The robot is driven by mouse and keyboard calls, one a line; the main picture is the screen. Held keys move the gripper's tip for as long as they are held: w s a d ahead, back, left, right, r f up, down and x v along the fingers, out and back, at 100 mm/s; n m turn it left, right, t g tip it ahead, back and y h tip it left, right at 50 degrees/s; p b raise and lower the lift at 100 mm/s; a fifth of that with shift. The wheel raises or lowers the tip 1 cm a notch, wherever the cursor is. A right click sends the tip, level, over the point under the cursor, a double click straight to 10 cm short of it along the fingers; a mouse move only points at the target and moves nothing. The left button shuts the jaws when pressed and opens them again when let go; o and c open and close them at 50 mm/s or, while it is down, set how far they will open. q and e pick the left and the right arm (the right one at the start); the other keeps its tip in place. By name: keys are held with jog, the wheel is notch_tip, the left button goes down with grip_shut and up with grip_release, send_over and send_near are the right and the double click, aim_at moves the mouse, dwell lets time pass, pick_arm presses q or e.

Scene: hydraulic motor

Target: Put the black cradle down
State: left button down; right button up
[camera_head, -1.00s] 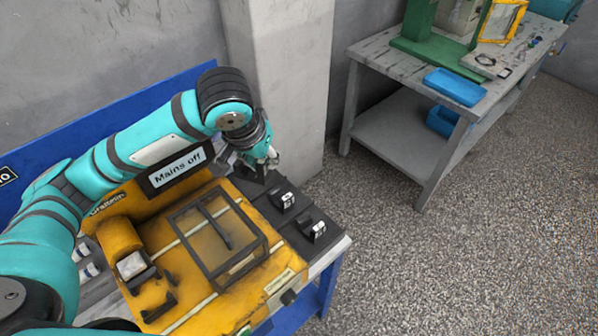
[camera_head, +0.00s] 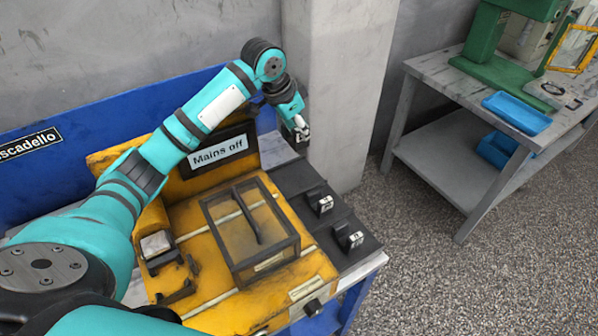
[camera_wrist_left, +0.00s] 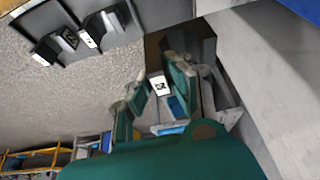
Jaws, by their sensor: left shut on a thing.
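My left gripper (camera_head: 297,122) is shut on a small black cradle with a white label (camera_head: 302,136). It holds the cradle above the back end of the dark mat (camera_head: 293,178), near the pillar. In the left wrist view the white label (camera_wrist_left: 160,86) shows between the fingers of the gripper (camera_wrist_left: 157,92), which hide much of the cradle. Two similar black cradles with white labels stand on the mat, one in the middle (camera_head: 318,201) and one nearer the front (camera_head: 346,237). My right gripper is not in view.
A yellow machine with a framed clear cover (camera_head: 250,235) and a "Mains off" sign (camera_head: 218,152) stands left of the mat. A grey pillar (camera_head: 335,90) rises behind. A grey table (camera_head: 440,75) with a blue tray (camera_head: 517,112) stands at the right, across open floor.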

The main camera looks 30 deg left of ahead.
pick_arm(q)
notch_tip(320, 180, down, 13)
jog(key=shift+f+p, duration=0.1)
jog(key=shift+p, duration=0.8)
jog(key=shift+w+f, duration=0.1)
jog(key=shift+f, duration=0.35)
jog(key=shift+f, duration=0.1)
jog(key=c, duration=1.3)
grip_release()
jog(key=shift+o, duration=0.2)
jog(key=b+v, duration=0.1)
jog(key=v, duration=1.1)
